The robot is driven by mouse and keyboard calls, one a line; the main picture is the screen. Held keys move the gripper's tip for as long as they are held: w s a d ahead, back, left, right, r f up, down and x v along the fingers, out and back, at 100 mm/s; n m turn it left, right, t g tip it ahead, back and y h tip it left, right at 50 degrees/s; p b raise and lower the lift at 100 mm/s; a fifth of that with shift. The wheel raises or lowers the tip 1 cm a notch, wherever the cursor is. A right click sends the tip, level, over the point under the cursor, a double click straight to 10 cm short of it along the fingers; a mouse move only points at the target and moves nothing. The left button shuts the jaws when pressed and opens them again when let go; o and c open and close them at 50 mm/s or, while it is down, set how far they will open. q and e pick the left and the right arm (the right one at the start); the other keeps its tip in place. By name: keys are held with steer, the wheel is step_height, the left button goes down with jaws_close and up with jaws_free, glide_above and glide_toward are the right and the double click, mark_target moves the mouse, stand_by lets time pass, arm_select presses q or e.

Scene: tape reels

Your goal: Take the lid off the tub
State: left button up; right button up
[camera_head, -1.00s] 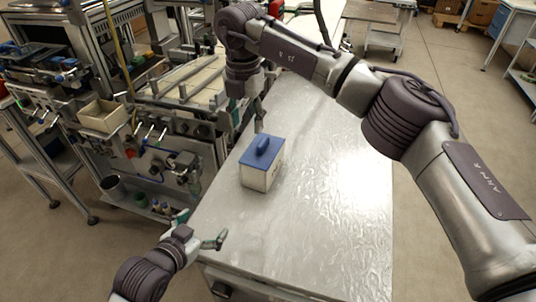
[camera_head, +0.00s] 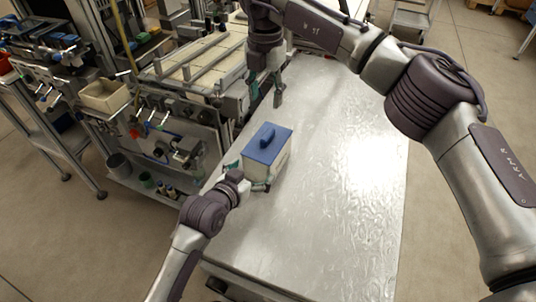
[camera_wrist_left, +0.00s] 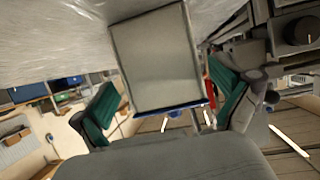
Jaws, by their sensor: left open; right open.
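The tub (camera_head: 264,172) is a white box with a blue lid (camera_head: 268,142) that has a blue handle on top. It stands upright on the metal table (camera_head: 335,190). My left gripper (camera_head: 253,175) is open at the tub's near side, low by the wall. In the left wrist view the tub's pale wall (camera_wrist_left: 157,62) lies ahead between the two green fingers of the left gripper (camera_wrist_left: 168,105), with the lid's blue edge (camera_wrist_left: 171,107) below. I cannot tell if the fingers touch it. My right gripper (camera_head: 265,90) is open, pointing down above the table behind the tub.
A workbench with rails, clamps and a beige bin (camera_head: 104,96) stands left of the table. A grey cup (camera_head: 117,163) sits on its lower shelf. The table is clear to the right of the tub and in front of it.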

arm_select(q)
steer(key=shift+x, duration=2.4)
steer(key=shift+s, duration=0.1)
